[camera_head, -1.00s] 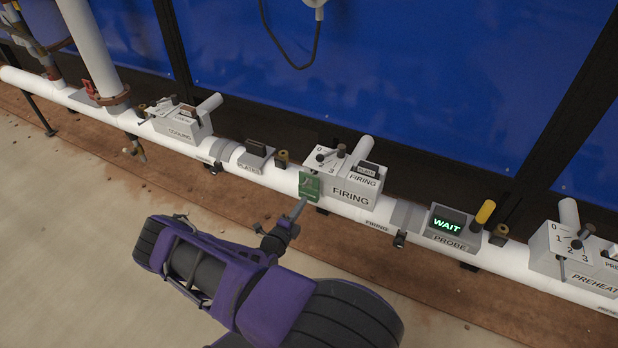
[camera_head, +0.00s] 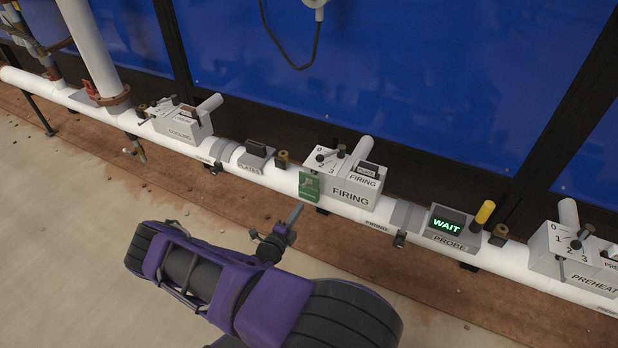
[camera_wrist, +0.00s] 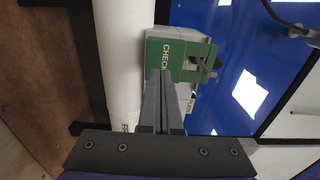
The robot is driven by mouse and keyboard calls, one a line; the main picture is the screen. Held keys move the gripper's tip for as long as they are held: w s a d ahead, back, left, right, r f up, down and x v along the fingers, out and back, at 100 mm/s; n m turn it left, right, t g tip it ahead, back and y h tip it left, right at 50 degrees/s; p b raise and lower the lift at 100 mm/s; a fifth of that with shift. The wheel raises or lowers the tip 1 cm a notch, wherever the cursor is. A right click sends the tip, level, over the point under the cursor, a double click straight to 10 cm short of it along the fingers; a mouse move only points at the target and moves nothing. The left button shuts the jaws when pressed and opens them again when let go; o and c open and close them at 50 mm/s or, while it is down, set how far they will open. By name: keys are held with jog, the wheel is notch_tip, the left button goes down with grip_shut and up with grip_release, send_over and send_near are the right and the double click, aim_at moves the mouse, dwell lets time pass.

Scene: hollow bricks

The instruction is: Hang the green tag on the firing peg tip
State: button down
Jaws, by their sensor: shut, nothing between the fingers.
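The green tag (camera_head: 309,186) hangs at the left front of the firing box (camera_head: 351,195), below its numbered lever plate. In the wrist view the green tag (camera_wrist: 180,61) shows the word CHECK and lies against the box, with a dark peg or lever at its right end. I cannot tell how the tag is held there. My gripper (camera_head: 297,211) is shut and empty, below and in front of the tag, apart from it in the head view. In the wrist view its fingers (camera_wrist: 164,85) point toward the tag and cover part of its lower edge.
A white pipe (camera_head: 275,179) carries the boxes. The cooling box (camera_head: 182,126) stands at left, the probe box (camera_head: 454,228) with a lit WAIT display at right, the preheat box (camera_head: 560,256) at far right. Blue sheeting (camera_head: 420,70) hangs behind.

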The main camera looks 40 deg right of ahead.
jog(key=shift+v, duration=2.4)
